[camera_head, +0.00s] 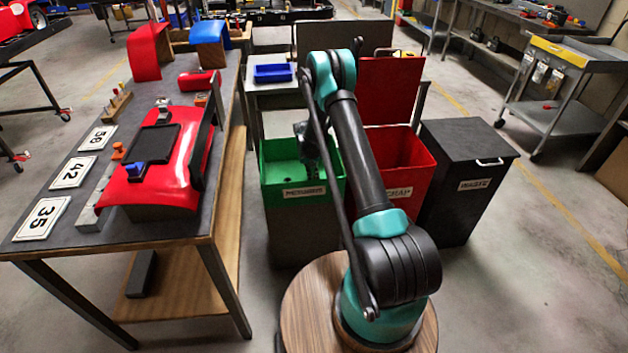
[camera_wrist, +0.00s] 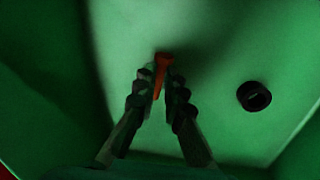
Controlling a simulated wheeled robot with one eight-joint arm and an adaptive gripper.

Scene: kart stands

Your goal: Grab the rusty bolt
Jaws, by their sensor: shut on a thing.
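The rusty bolt (camera_wrist: 161,66) shows orange-red in the wrist view, with its head up between my fingertips. My gripper (camera_wrist: 160,80) is shut on it, one finger on each side of the shank. The fingers are inside the green bin (camera_head: 282,198), above or at its floor; I cannot tell whether the bolt touches the floor. In the head view my gripper hangs down into the bin, and the bolt is hidden there.
A dark round part (camera_wrist: 254,96) lies on the bin floor to the right of my gripper. A red bin (camera_head: 411,165) and a black bin (camera_head: 462,190) stand to the right. A workbench (camera_head: 75,230) with red panels and number cards stands left.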

